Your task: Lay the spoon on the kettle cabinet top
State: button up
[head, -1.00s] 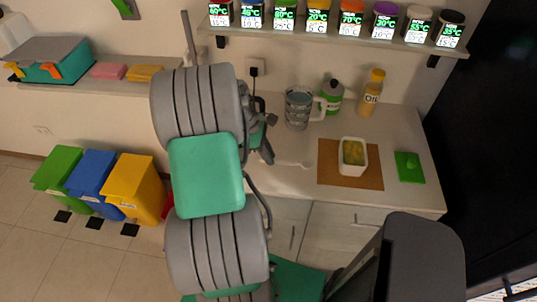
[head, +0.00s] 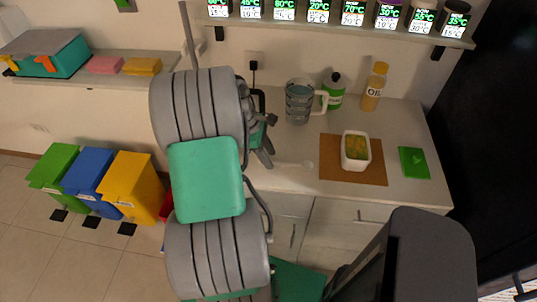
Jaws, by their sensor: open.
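A pale spoon (head: 308,165) lies on the kettle cabinet top (head: 402,128), left of the brown mat. Its rounded end shows; it is faint against the white surface. A grey and clear kettle (head: 299,101) stands at the back of the same top. My gripper (head: 266,140) is left of the spoon and apart from its rounded end. It is open, and its jaws are partly hidden by my arm. I cannot tell whether the spoon's other end touches a jaw.
A white bowl (head: 355,166) stands on the brown mat (head: 330,173). A green board (head: 413,161) lies to the right. An oil bottle (head: 374,90) and a green bottle (head: 333,92) stand at the back. Several spice dispensers (head: 387,15) line the shelf above.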

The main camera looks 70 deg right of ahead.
jog(key=v, duration=0.8)
jog(key=shift+f, duration=0.1)
